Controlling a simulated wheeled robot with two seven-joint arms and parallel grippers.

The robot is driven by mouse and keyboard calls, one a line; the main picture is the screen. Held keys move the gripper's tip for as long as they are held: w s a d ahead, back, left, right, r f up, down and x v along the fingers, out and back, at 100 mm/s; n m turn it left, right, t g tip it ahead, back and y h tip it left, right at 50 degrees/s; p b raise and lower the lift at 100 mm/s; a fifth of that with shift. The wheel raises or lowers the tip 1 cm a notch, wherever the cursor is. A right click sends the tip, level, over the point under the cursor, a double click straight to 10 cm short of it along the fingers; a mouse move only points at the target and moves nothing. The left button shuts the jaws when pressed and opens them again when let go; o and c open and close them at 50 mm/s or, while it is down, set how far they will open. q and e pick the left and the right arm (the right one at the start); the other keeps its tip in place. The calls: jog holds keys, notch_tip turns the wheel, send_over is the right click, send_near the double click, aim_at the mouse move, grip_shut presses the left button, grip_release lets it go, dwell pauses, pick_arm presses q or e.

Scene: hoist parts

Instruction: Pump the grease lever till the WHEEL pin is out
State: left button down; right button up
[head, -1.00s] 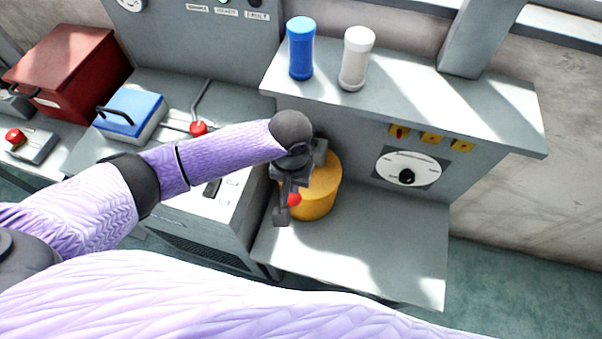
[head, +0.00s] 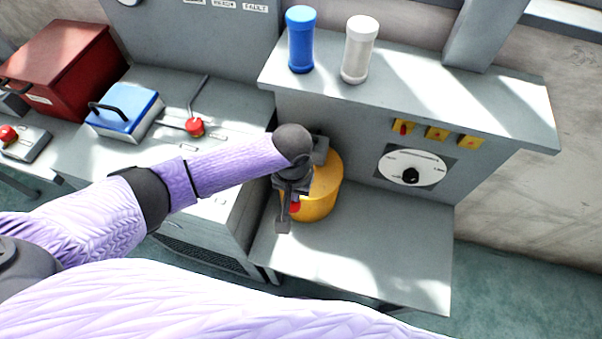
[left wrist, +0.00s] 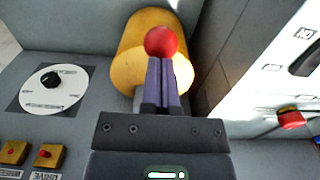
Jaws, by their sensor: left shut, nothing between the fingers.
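The yellow grease drum (head: 325,187) stands on the grey bench beside the cabinet, partly hidden by my left arm. A red ball knob (head: 295,207), seemingly the lever's end, is in front of it. The knob also shows in the left wrist view (left wrist: 161,40). My left gripper (left wrist: 163,62) is shut and empty, its fingertips at the knob; I cannot tell if they touch. In the head view it is at the drum's front (head: 290,196). Yellow pin blocks (head: 436,133) sit on the panel; the leftmost red pin (head: 403,128) looks longest. My right gripper is not in view.
A white dial (head: 411,168) is below the pin blocks. A blue canister (head: 301,40) and a white canister (head: 359,50) stand on the shelf above. To the left are a red-knobbed lever (head: 195,127) and a blue handled box (head: 124,110). The bench's right side is clear.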

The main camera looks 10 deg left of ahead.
pick_arm(q)
jog(key=shift+w+f+b, duration=0.15)
jog(key=shift+f+b, duration=0.8)
jog(key=shift+f, duration=0.75)
jog(key=shift+r, duration=0.1)
jog(key=r+p, duration=0.6)
jog(key=p, duration=0.1)
jog(key=r+p, duration=0.2)
jog(key=p, duration=0.1)
jog(key=shift+s+r, duration=0.4)
jog(key=shift+r+p, duration=0.15)
jog(key=shift+p, duration=0.25)
jog(key=shift+f, duration=0.2)
